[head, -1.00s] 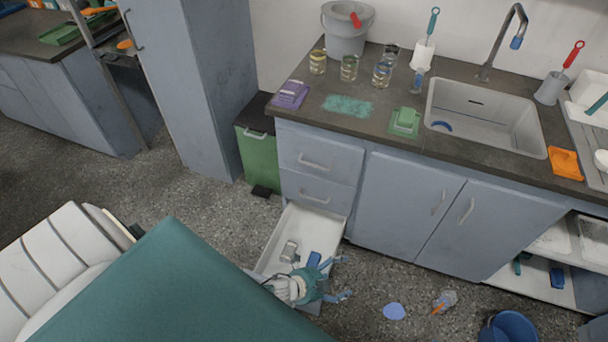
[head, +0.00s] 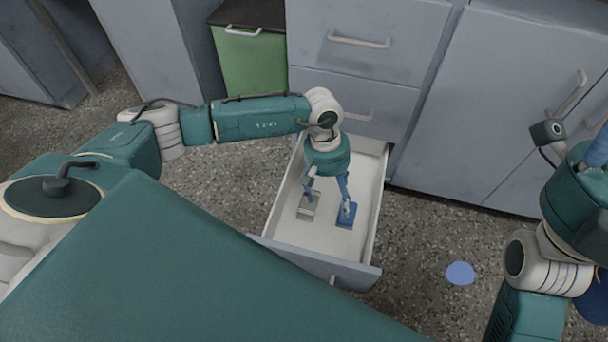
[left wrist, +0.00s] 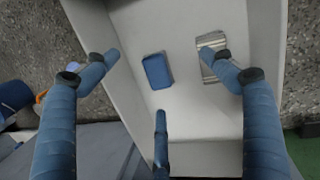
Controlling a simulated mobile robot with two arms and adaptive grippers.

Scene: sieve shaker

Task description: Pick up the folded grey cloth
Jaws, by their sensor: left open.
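The folded grey cloth (head: 306,212) lies on the floor of the open white drawer (head: 367,190), left of a flat blue item (head: 346,219). In the left wrist view the cloth (left wrist: 206,68) looks pale and striped, right of the blue item (left wrist: 157,72); a finger covers part of it. My left gripper (head: 327,195) reaches down into the drawer, open and empty, its fingers spread over both items. In the left wrist view this gripper (left wrist: 164,60) has one fingertip over the cloth. Contact cannot be told. My right gripper (head: 590,155) is only partly visible at the right edge.
The drawer walls stand close around my left gripper, with the cabinet front (head: 365,45) behind. A green bin (head: 250,65) stands left of the cabinet. A pale blue patch (head: 460,273) lies on the speckled floor to the right.

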